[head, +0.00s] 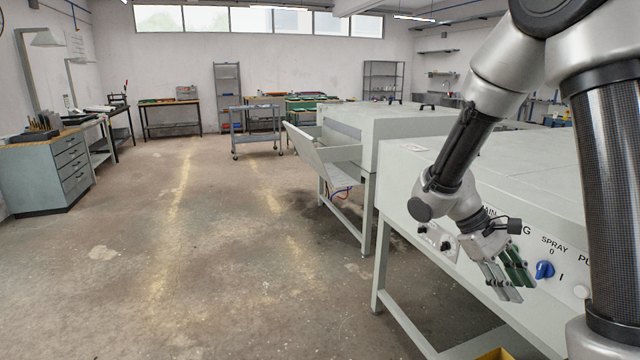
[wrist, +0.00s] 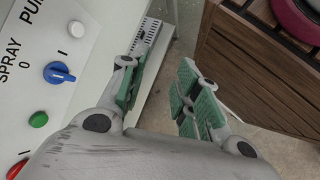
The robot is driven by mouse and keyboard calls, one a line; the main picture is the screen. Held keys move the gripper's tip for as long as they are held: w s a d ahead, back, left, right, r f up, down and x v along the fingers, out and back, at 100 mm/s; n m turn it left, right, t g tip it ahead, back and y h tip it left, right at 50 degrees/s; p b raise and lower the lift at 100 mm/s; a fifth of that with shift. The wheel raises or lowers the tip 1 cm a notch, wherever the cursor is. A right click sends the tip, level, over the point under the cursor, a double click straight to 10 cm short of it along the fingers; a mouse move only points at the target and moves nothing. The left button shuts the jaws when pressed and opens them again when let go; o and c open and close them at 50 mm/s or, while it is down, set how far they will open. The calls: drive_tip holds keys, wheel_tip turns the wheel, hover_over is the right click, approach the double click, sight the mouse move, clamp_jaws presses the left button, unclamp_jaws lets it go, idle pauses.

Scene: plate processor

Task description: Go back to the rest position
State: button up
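My gripper (head: 508,275) hangs at the end of my arm in front of the grey plate processor (head: 420,165), close to its front panel. In the wrist view my gripper (wrist: 160,85) has its two green-padded fingers apart, with nothing between them. The blue SPRAY knob (head: 544,270) is just right of the fingers in the head view.
A second grey machine with a tilted tray (head: 322,142) stands further back. A drawer cabinet (head: 45,175) is at the left. A slatted brown wooden unit (wrist: 262,65) is near the fingers in the wrist view. The concrete floor (head: 200,260) at the left and middle is clear.

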drive_tip(key=s+a+r+m+t+y, duration=0.1)
drive_tip(key=s+r+m+t+y, duration=0.1)
drive_tip(key=r, duration=0.5)
drive_tip(key=s+a+r+m+t+y, duration=0.1)
drive_tip(key=s+r+m+t+y, duration=0.1)
drive_tip(key=s+r+t+y, duration=0.2)
drive_tip(key=s+r+t, duration=0.3)
drive_tip(key=s+r, duration=0.1)
drive_tip(key=shift+s+a+r+y, duration=0.2)
drive_tip(key=shift+s+a+y, duration=0.1)
drive_tip(key=shift+y, duration=0.1)
drive_tip(key=shift+d, duration=0.1)
